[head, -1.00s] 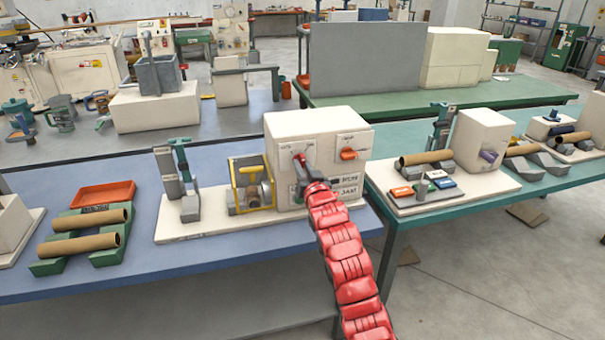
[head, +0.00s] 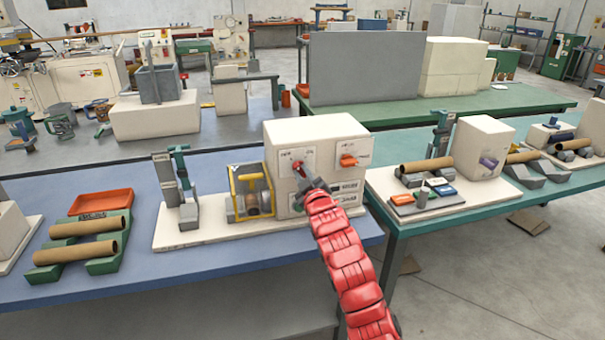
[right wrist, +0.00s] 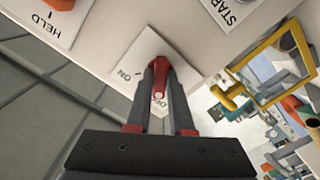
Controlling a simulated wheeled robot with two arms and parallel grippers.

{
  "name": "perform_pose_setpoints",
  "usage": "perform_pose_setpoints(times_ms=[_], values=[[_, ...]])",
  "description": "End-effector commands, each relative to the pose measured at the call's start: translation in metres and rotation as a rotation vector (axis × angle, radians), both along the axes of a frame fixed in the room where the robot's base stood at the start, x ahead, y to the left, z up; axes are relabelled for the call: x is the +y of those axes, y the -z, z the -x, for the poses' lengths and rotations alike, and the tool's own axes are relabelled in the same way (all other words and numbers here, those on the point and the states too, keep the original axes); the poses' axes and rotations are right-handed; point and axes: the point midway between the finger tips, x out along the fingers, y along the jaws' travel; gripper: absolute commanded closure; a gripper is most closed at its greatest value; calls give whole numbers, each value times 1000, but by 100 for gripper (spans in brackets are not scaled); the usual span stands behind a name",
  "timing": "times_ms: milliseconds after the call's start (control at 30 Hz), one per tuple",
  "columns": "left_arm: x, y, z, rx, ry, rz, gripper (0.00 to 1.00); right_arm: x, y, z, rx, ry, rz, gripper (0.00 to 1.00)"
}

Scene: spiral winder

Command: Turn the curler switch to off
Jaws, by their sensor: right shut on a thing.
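The curler switch is a red lever (right wrist: 162,66) on a white plate (head: 289,160), on the front of a cream control box (head: 300,132). My right gripper (head: 310,184) is at the plate, its two dark fingers (right wrist: 162,92) shut around the lever. In the right wrist view the plate appears turned, with "ON" readable left of the fingers. A second label, beginning with "O", is partly hidden between the fingers. The lever's exact angle is partly hidden. My left gripper is not in view.
An orange knob (head: 348,160) sits right of the switch on the same box, with label plates below. A yellow-framed guard (head: 250,190) stands just left. Cardboard tubes on green rests (head: 110,262) lie further left. A teal bench (head: 440,217) stands to the right.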

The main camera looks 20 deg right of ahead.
Motion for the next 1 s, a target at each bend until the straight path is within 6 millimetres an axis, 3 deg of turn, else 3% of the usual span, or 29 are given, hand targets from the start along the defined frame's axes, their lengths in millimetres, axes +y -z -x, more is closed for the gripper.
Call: perform_pose_setpoints(times_ms=[700,733,800,900,1000], values=[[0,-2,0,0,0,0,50,0,0,0,0,0,81,100],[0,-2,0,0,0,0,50,0,0,0,0,0,81,78],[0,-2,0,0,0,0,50,0,0,0,0,0,81,66],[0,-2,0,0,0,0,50,0,0,0,0,0,80,50],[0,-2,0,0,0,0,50,0,0,0,0,0,80,50]])
